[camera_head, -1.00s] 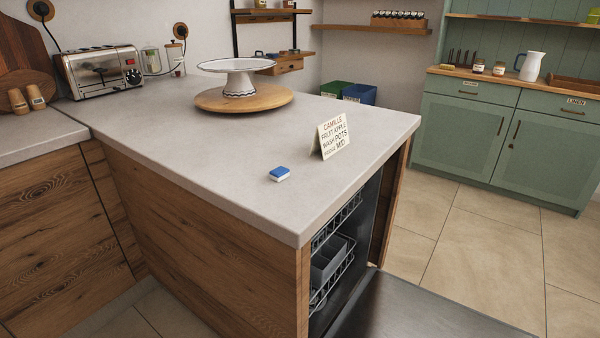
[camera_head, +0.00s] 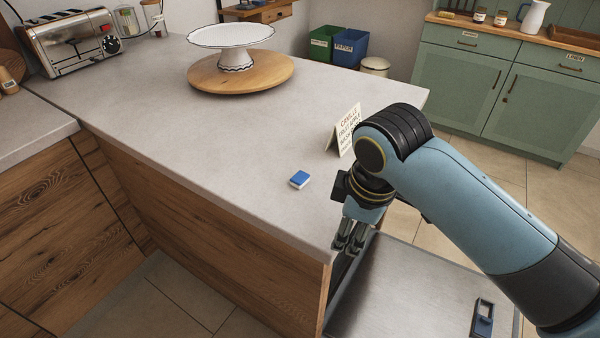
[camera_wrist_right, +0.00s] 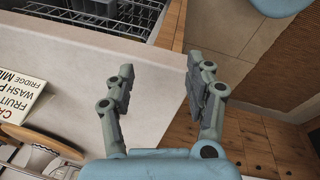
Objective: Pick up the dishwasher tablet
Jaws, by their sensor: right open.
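The dishwasher tablet (camera_head: 299,180), a small blue block with a white base, lies flat on the grey counter (camera_head: 200,130) near its front edge. My right gripper (camera_head: 348,245) points down at the counter's right front edge, below and right of the tablet in the head view and apart from it. In the right wrist view, its two fingers (camera_wrist_right: 158,72) are spread with nothing between them, over the counter edge; I cannot see the tablet there. My left gripper is not in view.
A folded card sign (camera_head: 346,130) stands behind the tablet, partly hidden by my right arm. A white cake stand (camera_head: 232,40) rests on a round wooden board (camera_head: 215,85). The open dishwasher door (camera_head: 400,295) lies below the counter. The counter left of the tablet is clear.

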